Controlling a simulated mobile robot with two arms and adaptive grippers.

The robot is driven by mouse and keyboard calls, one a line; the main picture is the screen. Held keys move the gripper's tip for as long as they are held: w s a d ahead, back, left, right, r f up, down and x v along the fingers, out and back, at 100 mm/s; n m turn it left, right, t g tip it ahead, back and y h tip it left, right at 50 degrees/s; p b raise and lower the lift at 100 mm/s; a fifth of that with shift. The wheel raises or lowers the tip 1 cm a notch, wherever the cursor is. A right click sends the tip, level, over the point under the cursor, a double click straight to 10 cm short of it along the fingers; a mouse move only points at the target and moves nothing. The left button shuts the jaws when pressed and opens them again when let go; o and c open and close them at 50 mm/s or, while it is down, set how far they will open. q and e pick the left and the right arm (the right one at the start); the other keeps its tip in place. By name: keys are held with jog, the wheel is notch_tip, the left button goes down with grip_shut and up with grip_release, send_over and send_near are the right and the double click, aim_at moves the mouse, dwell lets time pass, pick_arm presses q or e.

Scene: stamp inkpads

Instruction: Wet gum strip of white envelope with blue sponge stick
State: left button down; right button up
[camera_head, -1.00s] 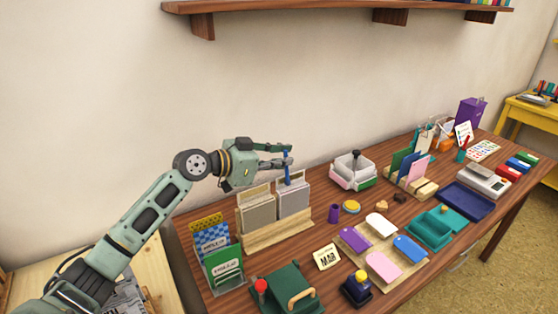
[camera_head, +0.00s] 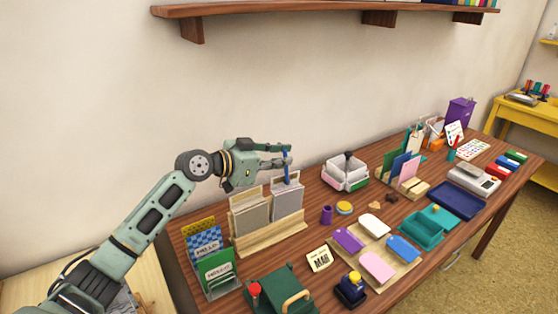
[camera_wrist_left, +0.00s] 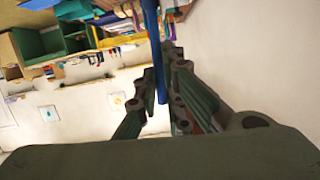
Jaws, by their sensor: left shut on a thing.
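My left gripper (camera_head: 286,155) is shut on a blue stick (camera_head: 288,170), held upright above a wooden rack (camera_head: 262,241) near the wall. The stick also shows between the fingers in the left wrist view (camera_wrist_left: 154,45). The rack holds two pale envelopes with raised flaps, one on the left (camera_head: 251,219) and one on the right (camera_head: 287,203). The stick's lower end is at the right envelope's upper flap. I cannot tell whether it touches, nor see the sponge tip clearly. My right gripper is not in view.
A card holder (camera_head: 219,291) stands left of the rack, and a pale divided box (camera_head: 345,175) to the right. A tag board (camera_head: 377,252), green box (camera_head: 280,297) and teal tray (camera_head: 425,232) lie in front. A shelf (camera_head: 320,15) hangs above.

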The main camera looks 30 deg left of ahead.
pick_arm(q)
jog(key=shift+w+d, duration=0.1)
jog(key=shift+w, duration=0.05)
jog(key=shift+w+d, duration=0.2)
jog(key=shift+w, duration=0.2)
jog(key=shift+w+d, duration=0.1)
jog(key=shift+w, duration=0.05)
jog(key=shift+w+d, duration=0.25)
jog(key=shift+w, duration=0.1)
jog(key=shift+s, duration=0.1)
jog(key=s+d+r+p, duration=0.3)
jog(key=d+r+p, duration=0.2)
jog(key=p, duration=0.3)
jog(key=shift+s+d+p, duration=0.25)
jog(key=shift+d+p, duration=0.15)
jog(key=shift+d, duration=0.1)
